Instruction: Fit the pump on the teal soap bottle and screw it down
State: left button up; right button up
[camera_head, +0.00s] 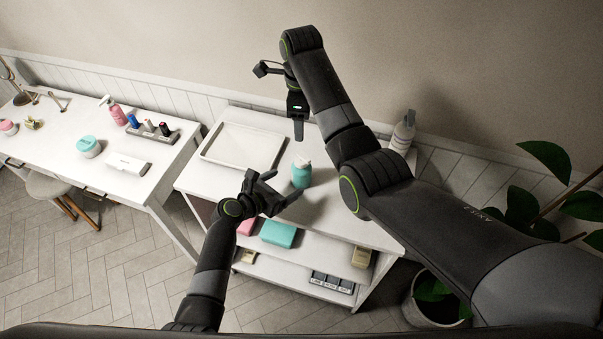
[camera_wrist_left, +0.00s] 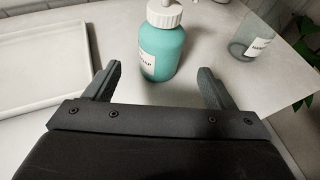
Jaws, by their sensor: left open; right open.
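The teal soap bottle (camera_head: 301,176) stands upright on the white cart top; it also shows in the left wrist view (camera_wrist_left: 163,52). A white pump (camera_head: 301,161) sits on its neck; in the left wrist view its ribbed white collar (camera_wrist_left: 164,14) shows, with the top cut off. I cannot tell how tightly it is screwed. My left gripper (camera_head: 283,186) is open beside the bottle, its fingers pointing toward it with one on each side of its line and nothing between them. My right gripper (camera_head: 298,130) is open and empty, raised above the bottle's far side.
A white tray (camera_head: 207,155) lies left of the bottle. A grey-white bottle (camera_head: 403,130) stands at the cart's back right. Lower shelves hold a teal box (camera_head: 278,233) and other items. A plant (camera_head: 437,292) stands right of the cart; a white table (camera_head: 60,118) is at left.

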pick_arm(q)
jog(key=v, duration=0.8)
jog(key=shift+s+a, duration=0.25)
jog(key=shift+s, duration=0.05)
jog(key=shift+r, duration=0.1)
